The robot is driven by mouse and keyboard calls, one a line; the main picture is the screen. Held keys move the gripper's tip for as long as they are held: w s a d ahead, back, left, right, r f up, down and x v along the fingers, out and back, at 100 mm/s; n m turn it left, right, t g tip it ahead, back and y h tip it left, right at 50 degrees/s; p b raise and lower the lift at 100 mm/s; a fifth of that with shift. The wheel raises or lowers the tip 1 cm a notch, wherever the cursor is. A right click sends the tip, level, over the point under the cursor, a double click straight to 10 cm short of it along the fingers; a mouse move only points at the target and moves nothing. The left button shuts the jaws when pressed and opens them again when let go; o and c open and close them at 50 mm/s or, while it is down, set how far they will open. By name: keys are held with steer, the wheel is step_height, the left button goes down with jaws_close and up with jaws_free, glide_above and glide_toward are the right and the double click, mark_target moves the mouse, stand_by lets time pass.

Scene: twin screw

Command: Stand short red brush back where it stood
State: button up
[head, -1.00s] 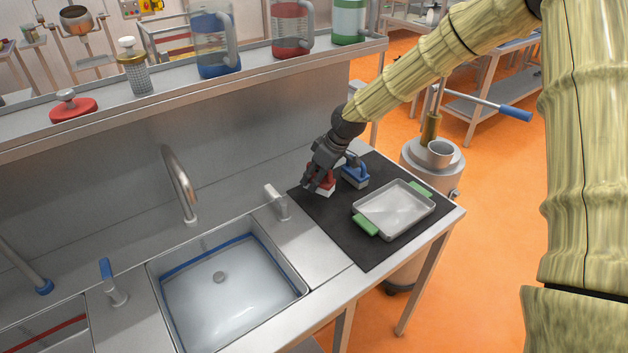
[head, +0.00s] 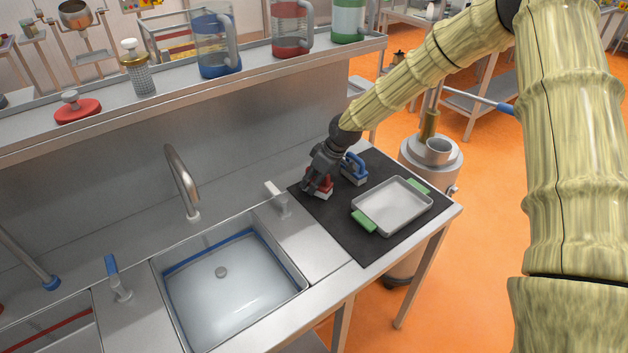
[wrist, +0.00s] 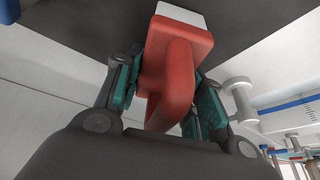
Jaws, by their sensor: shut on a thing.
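The short red brush (head: 322,189) is at the back left of the black mat (head: 373,249), its white bristle end down. In the wrist view the red brush (wrist: 175,85) sits between the two fingers with its white end (wrist: 181,14) pointing away from my wrist. My gripper (head: 314,186) is shut on the brush's red handle. The brush is at or just above the mat; I cannot tell whether it touches. A blue brush (head: 354,170) stands on the mat just right of my gripper.
A white tray with green handles (head: 391,205) lies on the mat to the right front. The sink (head: 232,283) and a grey-white tap lever (head: 278,197) are to the left. A shelf (head: 180,104) with jugs runs above at the back.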

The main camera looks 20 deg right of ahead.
steer(key=o, duration=1)
steer(key=shift+f, duration=0.1)
steer(key=shift+o, duration=0.2)
steer(key=shift+r, duration=0.2)
steer(key=shift+b+v, duration=1.45)
steer(key=shift+v, duration=4.5)
